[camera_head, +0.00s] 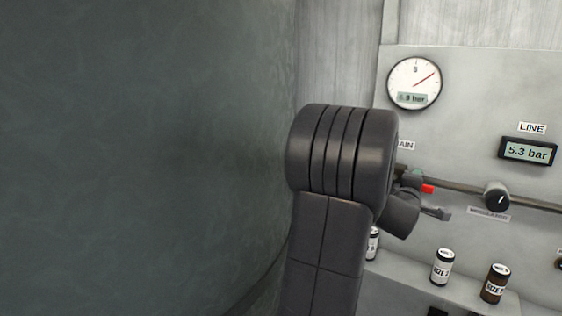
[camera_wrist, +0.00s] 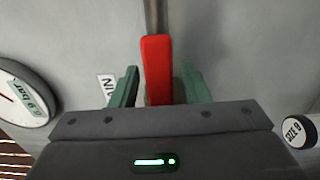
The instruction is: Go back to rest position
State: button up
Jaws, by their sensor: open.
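My gripper (camera_wrist: 159,84) shows in the wrist view with its two green fingers apart. A red handle (camera_wrist: 157,62) on a metal rod stands between them, with a gap visible on each side. In the head view my dark arm fills the middle and hides most of the gripper. Only the tip of the red handle (camera_head: 428,189) shows there, just right of my arm.
A wall panel holds a round gauge (camera_head: 414,83), a LINE display (camera_head: 528,151) reading 5.3 bar and a black knob (camera_head: 497,197) by a horizontal pipe. Bottles (camera_head: 443,267) stand on a ledge (camera_head: 395,268) below. A dark wall (camera_head: 140,150) fills the left.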

jog(key=b+v, duration=0.3)
jog(key=v, duration=1.1)
jog(key=w+d+f+m+p, duration=0.1)
jog(key=w+d+m, duration=0.1)
jog(key=w+d, duration=0.5)
jog(key=w, duration=0.5)
jog(key=shift+d+p, duration=0.4)
jog(key=shift+s, duration=0.15)
